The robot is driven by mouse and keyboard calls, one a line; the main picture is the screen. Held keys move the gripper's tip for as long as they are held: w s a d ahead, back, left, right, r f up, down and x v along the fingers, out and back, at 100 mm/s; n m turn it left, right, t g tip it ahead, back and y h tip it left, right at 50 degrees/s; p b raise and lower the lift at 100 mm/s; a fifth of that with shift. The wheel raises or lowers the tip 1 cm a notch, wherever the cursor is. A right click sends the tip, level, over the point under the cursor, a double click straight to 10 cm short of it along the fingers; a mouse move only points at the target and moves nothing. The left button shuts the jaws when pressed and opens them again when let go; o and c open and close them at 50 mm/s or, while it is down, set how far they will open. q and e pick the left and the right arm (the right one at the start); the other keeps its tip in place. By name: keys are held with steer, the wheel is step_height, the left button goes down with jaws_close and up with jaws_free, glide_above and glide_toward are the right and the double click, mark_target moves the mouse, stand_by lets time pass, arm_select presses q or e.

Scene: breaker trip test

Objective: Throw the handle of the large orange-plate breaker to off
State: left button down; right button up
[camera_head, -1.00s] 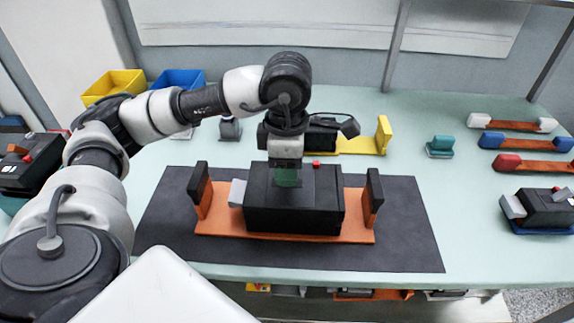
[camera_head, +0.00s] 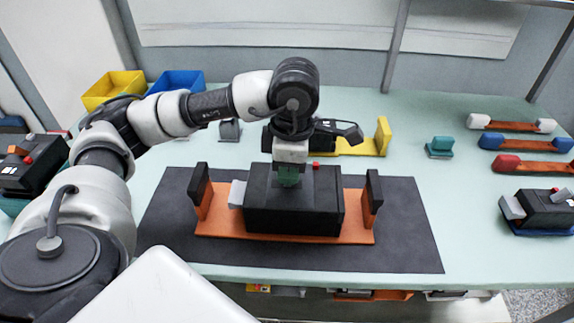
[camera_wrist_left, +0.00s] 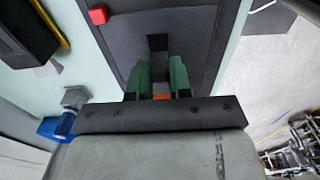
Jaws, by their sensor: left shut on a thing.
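The large breaker, a black box (camera_head: 320,212), sits on an orange plate (camera_head: 215,226) with upright black-topped end brackets. My left gripper (camera_head: 289,180) points down at its top, its green fingers at the black casing. In the left wrist view the fingers (camera_wrist_left: 160,68) straddle a dark slot in the casing (camera_wrist_left: 192,28). A small orange piece, seemingly the handle (camera_wrist_left: 160,96), shows between them; the fingers hide most of it. The gripper is shut on it. A red button (camera_head: 316,164) is on the breaker top. My right gripper is not in view.
A dark mat (camera_head: 410,245) lies under the orange plate. A breaker on a yellow plate (camera_head: 362,147) stands close behind my gripper. A smaller breaker (camera_head: 545,208) is at right, below blue and red-ended bars. Yellow (camera_head: 108,90) and blue bins stand back left.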

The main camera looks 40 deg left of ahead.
arm_select(q)
steer(key=shift+w+d+r+p, duration=0.1)
steer(key=shift+d+r+p, duration=0.1)
steer(key=shift+p, duration=0.1)
steer(key=g+y+p, duration=0.1)
steer(key=p, duration=0.2)
steer(key=w+d+g+y+p, duration=0.1)
steer(key=y+p, duration=0.1)
steer(key=p, duration=0.1)
steer(key=shift+d+f+y+p, duration=0.1)
steer(key=shift+d+y+p, duration=0.15)
steer(key=shift+y+p, duration=0.1)
steer(key=shift+w+d+f+g+y+p, duration=0.2)
steer(key=shift+f+g+y+p, duration=0.3)
steer(key=shift+p, duration=0.3)
steer(key=shift+s, duration=0.1)
steer(key=c, duration=1)
jaws_free()
steer(key=shift+c, duration=0.2)
steer(key=v, duration=1.1)
steer(key=shift+s+f, duration=0.1)
